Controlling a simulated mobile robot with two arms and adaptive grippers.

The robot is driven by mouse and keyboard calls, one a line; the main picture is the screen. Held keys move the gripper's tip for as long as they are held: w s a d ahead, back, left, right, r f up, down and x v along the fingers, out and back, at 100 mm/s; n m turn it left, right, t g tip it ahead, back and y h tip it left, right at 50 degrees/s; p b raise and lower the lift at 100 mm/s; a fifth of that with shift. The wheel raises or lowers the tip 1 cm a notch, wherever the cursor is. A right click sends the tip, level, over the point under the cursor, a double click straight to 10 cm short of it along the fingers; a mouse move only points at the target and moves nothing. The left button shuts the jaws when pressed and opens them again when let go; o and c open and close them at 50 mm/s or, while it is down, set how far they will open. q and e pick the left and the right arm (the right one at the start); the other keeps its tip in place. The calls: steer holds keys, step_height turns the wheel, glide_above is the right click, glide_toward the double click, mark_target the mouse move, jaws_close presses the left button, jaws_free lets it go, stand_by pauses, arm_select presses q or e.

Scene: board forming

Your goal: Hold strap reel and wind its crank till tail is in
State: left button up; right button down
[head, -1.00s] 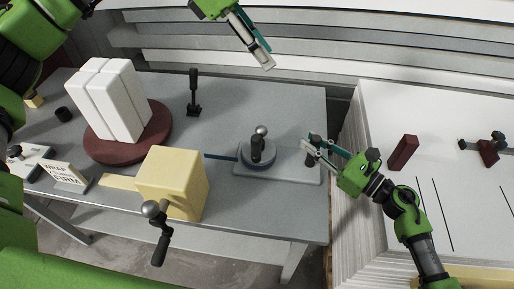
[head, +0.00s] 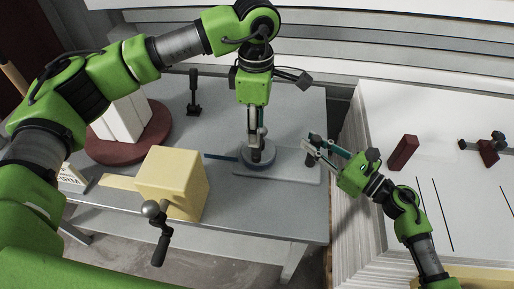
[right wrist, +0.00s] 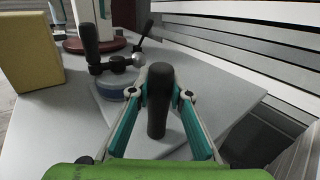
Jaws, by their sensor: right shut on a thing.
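The strap reel (head: 262,160) is a low grey-blue drum on a grey base plate (head: 295,172) on the bench. A short blue strap tail (head: 222,157) sticks out to its left. In the right wrist view the reel (right wrist: 122,92) shows its black upright crank handle (right wrist: 91,42) and a round knob. My right gripper (head: 309,150) is shut on the black upright grip (right wrist: 160,100) at the plate's right end. My left gripper (head: 255,138) points down over the reel, hiding the crank in the head view. Its fingers look open, near the handle's top.
A yellow block (head: 175,178) with its own crank stands left of the reel. White blocks (head: 122,120) stand on a dark red turntable (head: 110,152). A black upright tool (head: 193,95) stands behind. White boards (head: 450,235) are stacked to the right.

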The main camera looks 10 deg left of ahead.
arm_select(q)
steer(key=shift+f, duration=2.95)
jaws_close()
